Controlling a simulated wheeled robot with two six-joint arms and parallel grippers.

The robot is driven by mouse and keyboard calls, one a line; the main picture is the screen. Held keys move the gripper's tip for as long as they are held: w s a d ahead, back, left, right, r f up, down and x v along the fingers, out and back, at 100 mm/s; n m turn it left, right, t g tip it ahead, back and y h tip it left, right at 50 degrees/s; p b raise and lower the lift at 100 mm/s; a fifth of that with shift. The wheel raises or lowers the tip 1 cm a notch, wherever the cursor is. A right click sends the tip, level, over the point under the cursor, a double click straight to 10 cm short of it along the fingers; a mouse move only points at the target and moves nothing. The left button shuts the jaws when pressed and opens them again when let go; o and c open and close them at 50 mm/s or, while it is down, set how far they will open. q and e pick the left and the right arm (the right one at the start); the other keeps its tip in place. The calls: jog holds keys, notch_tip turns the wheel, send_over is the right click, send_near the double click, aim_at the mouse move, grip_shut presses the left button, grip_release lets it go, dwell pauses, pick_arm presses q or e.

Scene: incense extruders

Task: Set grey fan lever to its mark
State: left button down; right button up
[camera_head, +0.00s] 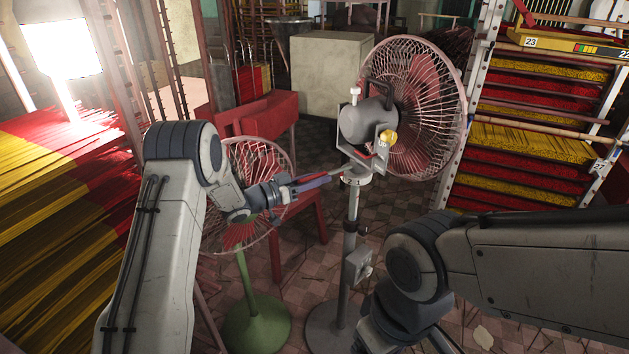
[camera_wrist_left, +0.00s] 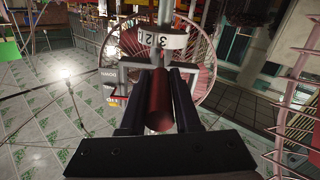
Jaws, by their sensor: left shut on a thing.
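The grey fan (camera_head: 368,122) stands right of centre in the head view, on a grey pole with a round base. Its lever (camera_head: 340,170) sticks out to the left below the motor housing. My left gripper (camera_head: 318,180) is shut on the lever's dark red handle (camera_wrist_left: 159,100), which lies between the two fingers in the left wrist view. A white numbered collar (camera_wrist_left: 162,38) shows beyond the handle, with its digits upside down. I cannot make out a mark or where the lever points against it. My right arm is at the lower right; its fingers are not visible.
A green-based fan (camera_head: 255,322) stands close beside my left forearm. A red bench (camera_head: 255,112) is behind it. Racks of red and yellow incense sticks (camera_head: 540,100) stand at the right, with more bundles (camera_head: 60,185) at the left. Tiled floor lies between.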

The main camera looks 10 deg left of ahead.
pick_arm(q)
jog(key=shift+a, duration=0.1)
jog(key=c, duration=0.7)
grip_release()
jog(key=shift+w, duration=0.1)
jog(key=shift+o, duration=0.2)
jog(key=b+v, duration=0.1)
jog(key=v, duration=0.9)
jog(key=shift+a, duration=0.15)
jog(key=shift+s, duration=0.2)
